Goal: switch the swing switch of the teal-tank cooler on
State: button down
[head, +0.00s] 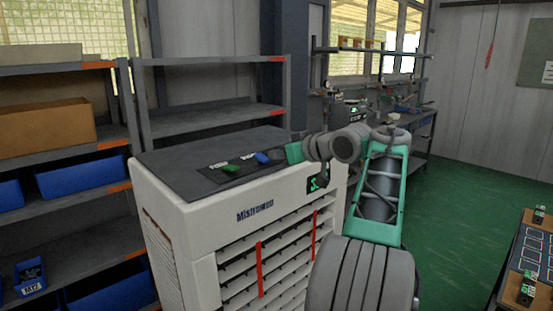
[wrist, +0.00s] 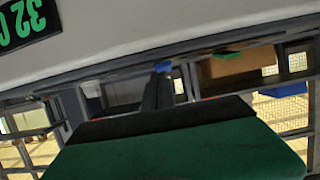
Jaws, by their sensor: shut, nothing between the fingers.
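A white cooler (head: 205,228) with a dark top stands in front of me; no teal tank shows on it. A dark panel on its top carries a green switch part (head: 230,168) and a blue switch part (head: 262,157), with small white labels beside them. I cannot tell their positions or read the labels. My gripper (head: 277,155) is shut and empty at the panel's right end, close to the blue part. In the wrist view its dark fingers (wrist: 158,88) point towards the blue part (wrist: 162,67); contact is unclear. The green part (wrist: 228,53) lies further right there.
A lit display (head: 318,183) is on the cooler's front, under my arm. Shelves with blue bins (head: 82,182) and a cardboard box (head: 45,129) stand at left. A workbench is behind. A low table (head: 530,255) is at right; green floor between is clear.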

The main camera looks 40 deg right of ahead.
jog(key=shift+w+d+r, duration=0.1)
jog(key=shift+d, duration=0.1)
jog(key=shift+w+a+r, duration=0.1)
jog(key=shift+w+a, duration=0.5)
jog(key=shift+w, duration=0.2)
jog(key=shift+s+r+p, duration=0.1)
jog(key=shift+r+p, duration=0.5)
jog(key=shift+p, duration=0.25)
jog(key=shift+r+p, duration=0.3)
jog(key=shift+r, duration=0.05)
jog(key=r+p, duration=0.3)
jog(key=shift+s+r, duration=0.2)
jog(key=shift+r, duration=0.05)
jog(key=s, duration=1)
jog(key=shift+s+d+r+b, duration=0.15)
jog(key=shift+b, duration=0.2)
